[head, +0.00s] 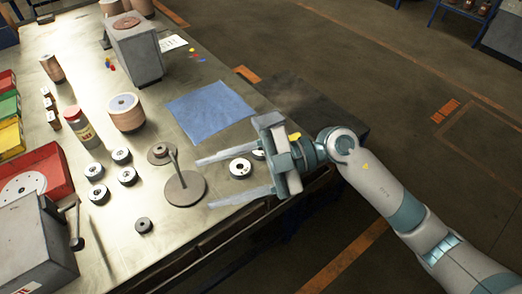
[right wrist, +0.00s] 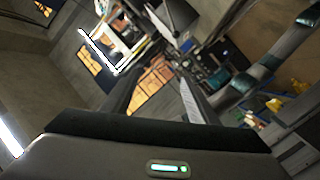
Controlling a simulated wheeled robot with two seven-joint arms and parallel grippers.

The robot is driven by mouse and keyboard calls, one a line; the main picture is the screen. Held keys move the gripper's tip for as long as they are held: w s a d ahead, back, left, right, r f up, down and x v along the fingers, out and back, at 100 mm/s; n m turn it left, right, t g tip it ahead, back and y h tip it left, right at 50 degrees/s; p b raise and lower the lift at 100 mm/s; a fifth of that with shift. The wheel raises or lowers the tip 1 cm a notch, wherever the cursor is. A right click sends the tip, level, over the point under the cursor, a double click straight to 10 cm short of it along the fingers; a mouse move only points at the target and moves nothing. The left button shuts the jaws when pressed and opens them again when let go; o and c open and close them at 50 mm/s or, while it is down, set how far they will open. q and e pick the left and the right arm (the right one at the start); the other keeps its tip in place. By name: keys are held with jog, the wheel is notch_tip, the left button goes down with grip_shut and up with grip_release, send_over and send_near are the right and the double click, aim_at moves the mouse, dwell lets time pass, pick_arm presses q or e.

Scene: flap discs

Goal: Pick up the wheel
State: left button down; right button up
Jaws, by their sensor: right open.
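My right gripper (head: 202,183) reaches in from the right over the table, its two long pale fingers spread wide and pointing left. A small wheel (head: 240,168), pale-faced with a dark hole, shows between the fingers near the palm; I cannot tell its height relative to them. Several similar small dark-rimmed wheels stand to the left, such as one wheel (head: 127,176) and another wheel (head: 99,194). The right wrist view shows the open fingers (right wrist: 158,100) against the room, with no wheel clearly visible. My left gripper is out of view.
A flat grey disc (head: 185,190) with an upright rod lies just left of the fingertips. A blue cloth (head: 211,111) lies behind. A bottle (head: 78,127), a disc stack (head: 126,113), a red bin (head: 33,178) and a grey machine (head: 35,245) stand farther left.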

jog(key=w+d+r+m+t+y, duration=0.2)
jog(key=w+r+m+t+y, duration=0.45)
jog(key=t, duration=0.25)
jog(key=w+d+f+m+t+h, duration=0.5)
jog(key=w+d+m+t+h, duration=0.35)
jog(key=m+t, duration=0.5)
jog(key=d+f+m+g+h, duration=0.1)
jog(key=d+f+m+h, duration=0.45)
jog(key=f, duration=0.55)
jog(key=d+f+m+g+h, duration=0.1)
jog(key=d+f+m+h, duration=0.1)
jog(key=d+f+h, duration=0.7)
jog(key=s+d+f+g, duration=0.2)
jog(key=s+f+g, duration=0.2)
jog(key=s+f, duration=0.9)
jog(key=s+d+f+g+b, duration=0.15)
jog(key=s+f+g, duration=0.4)
jog(key=f, duration=1.35)
jog(key=s+d+f+g, duration=0.2)
jog(key=s+f+g, duration=0.1)
jog(key=s+f, duration=1.15)
jog(key=s+d+f+g, duration=0.2)
jog(key=s+d+f, duration=0.1)
jog(key=s+f, duration=1.1)
jog(key=shift+s+f+n, duration=0.2)
jog(key=shift+s+n, duration=0.25)
jog(key=shift+s, duration=0.4)
jog(key=shift+y, duration=0.25)
